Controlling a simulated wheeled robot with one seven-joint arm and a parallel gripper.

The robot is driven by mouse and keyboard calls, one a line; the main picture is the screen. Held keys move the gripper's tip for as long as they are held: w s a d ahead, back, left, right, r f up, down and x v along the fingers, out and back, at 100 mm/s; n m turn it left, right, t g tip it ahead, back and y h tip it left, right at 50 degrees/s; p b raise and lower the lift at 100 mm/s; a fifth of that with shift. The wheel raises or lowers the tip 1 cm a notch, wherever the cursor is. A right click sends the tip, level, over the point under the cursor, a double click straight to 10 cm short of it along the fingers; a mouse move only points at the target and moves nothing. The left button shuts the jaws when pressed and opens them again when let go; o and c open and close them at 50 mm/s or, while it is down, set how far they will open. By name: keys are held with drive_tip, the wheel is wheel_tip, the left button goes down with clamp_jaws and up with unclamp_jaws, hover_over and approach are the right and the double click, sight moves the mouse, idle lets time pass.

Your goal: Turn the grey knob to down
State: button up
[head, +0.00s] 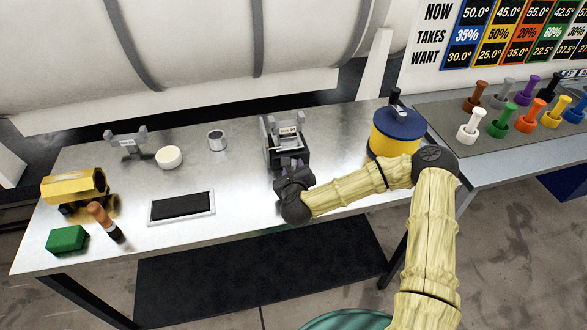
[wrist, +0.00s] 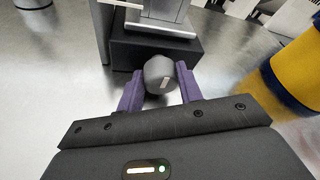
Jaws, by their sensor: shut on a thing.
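The grey knob (wrist: 158,72) is round and sits on the front of a black base (wrist: 165,50) in the wrist view. A short white mark shows on its face, low and slightly right of centre, close to upright. My gripper (wrist: 159,82) has its purple fingers on both sides of the knob and is shut on it. In the head view, my gripper (head: 291,165) is at the front of the dark device (head: 288,143) with a small label on top. The knob is hidden there by my gripper.
A yellow drum with a blue lid (head: 396,132) stands close to the right. A black-topped tray (head: 181,207), a metal cup (head: 217,140) and a white bowl (head: 168,157) are to the left. Coloured pegs (head: 502,122) stand on the right table. Bare tabletop lies left of my gripper.

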idle(0.3)
drive_tip(key=o, duration=1)
drive_tip(key=shift+f, duration=0.1)
drive_tip(key=shift+d+m+g+y, duration=0.2)
drive_tip(key=shift+m+g+y, duration=0.2)
drive_tip(key=shift+m+y, duration=0.5)
drive_tip(key=m+y+b, duration=0.1)
drive_tip(key=m+b, duration=0.1)
drive_tip(key=m, duration=0.1)
drive_tip(key=shift+w+d+f, duration=0.1)
drive_tip(key=shift+d, duration=0.05)
drive_tip(key=shift+g+y, duration=0.3)
drive_tip(key=shift+y, duration=0.1)
drive_tip(key=p+v, duration=0.2)
drive_tip(key=v, duration=0.2)
drive_tip(key=p+v, duration=0.2)
drive_tip(key=v, duration=0.2)
drive_tip(key=p+v, duration=0.2)
drive_tip(key=v, duration=0.2)
drive_tip(key=shift+r, duration=0.45)
drive_tip(key=shift+r+m+p, duration=0.1)
drive_tip(key=shift+m+p, duration=0.2)
drive_tip(key=shift+p, duration=0.5)
drive_tip(key=p, duration=0.2)
drive_tip(key=shift+s+d+r+p, duration=0.1)
drive_tip(key=shift+s+d+p, duration=0.1)
drive_tip(key=shift+p, duration=0.2)
